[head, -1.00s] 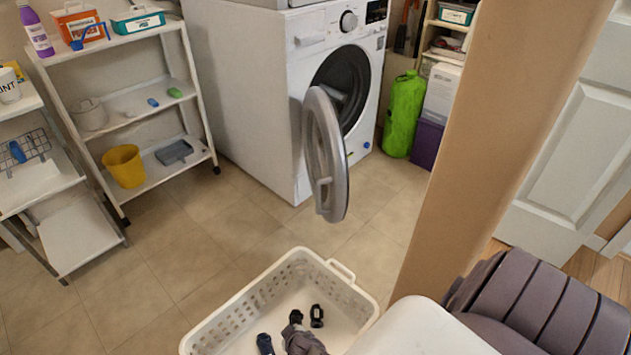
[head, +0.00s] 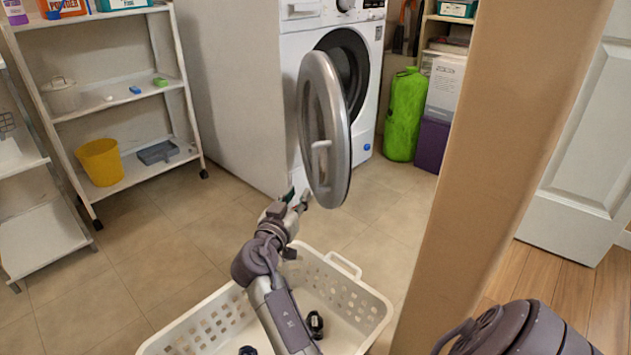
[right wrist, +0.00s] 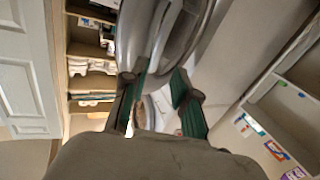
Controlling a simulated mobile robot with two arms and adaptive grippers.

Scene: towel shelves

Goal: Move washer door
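The washer door (head: 325,130), a round grey ring with a handle (head: 320,160), stands wide open in front of the white washer (head: 248,90). My right gripper (head: 297,197) is just below and left of the door's lower edge in the head view. In the right wrist view, its two green-padded fingers (right wrist: 160,92) are spread apart with nothing clearly between them. The door (right wrist: 145,25) is just beyond the fingertips there; I cannot tell whether they touch. My left gripper is not in view.
A white laundry basket (head: 358,290) with small dark items stands below my right arm. A beige post (head: 490,150) rises at right. A white shelf rack (head: 125,115) with a yellow bucket (head: 101,161) is at left. A green bag (head: 405,115) stands right of the washer.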

